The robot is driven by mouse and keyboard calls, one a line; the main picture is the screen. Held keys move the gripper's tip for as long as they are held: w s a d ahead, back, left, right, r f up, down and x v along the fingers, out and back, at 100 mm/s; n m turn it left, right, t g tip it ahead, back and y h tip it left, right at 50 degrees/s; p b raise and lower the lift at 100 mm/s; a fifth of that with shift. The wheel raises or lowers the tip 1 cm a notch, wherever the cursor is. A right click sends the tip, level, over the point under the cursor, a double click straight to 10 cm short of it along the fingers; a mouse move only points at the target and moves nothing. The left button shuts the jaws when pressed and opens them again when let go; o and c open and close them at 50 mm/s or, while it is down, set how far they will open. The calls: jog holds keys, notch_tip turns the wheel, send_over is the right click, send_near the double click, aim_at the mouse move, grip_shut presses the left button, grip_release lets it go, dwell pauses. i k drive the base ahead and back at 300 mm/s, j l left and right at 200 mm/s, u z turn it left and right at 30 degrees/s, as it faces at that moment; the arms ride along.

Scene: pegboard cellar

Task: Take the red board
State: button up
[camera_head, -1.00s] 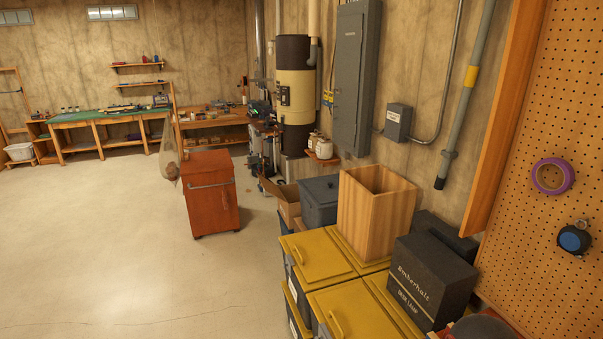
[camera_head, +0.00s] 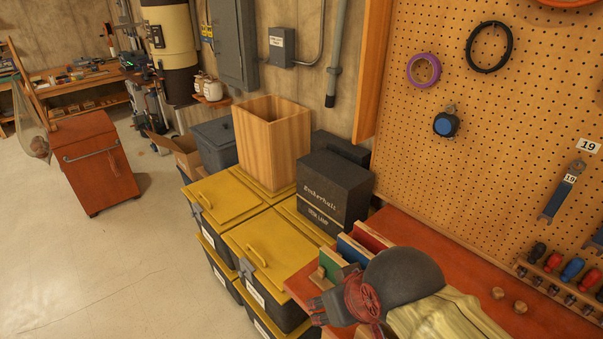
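The red board (camera_head: 374,237) stands on edge on the red-orange bench top (camera_head: 455,262) at the lower right of the head view. It is the rearmost of a short row, behind a blue board (camera_head: 353,251) and a green board (camera_head: 331,265). Only its upper part shows; the dark round object in front hides its lower right.
A black box (camera_head: 335,188) stands left of the boards on yellow-lidded bins (camera_head: 268,250). Pegboard (camera_head: 440,125) rises behind. Floor (camera_head: 110,260) at left is clear.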

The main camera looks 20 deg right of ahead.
aim_at(372, 239)
jog(key=z, duration=0.95)
jog(key=i+j+z, duration=0.2)
jog(key=j, duration=0.25)
jog(key=j+z, duration=0.2)
jog(key=j, duration=0.25)
jog(key=i+j+z, duration=0.2)
jog(key=j, duration=0.35)
jog(key=i, duration=0.05)
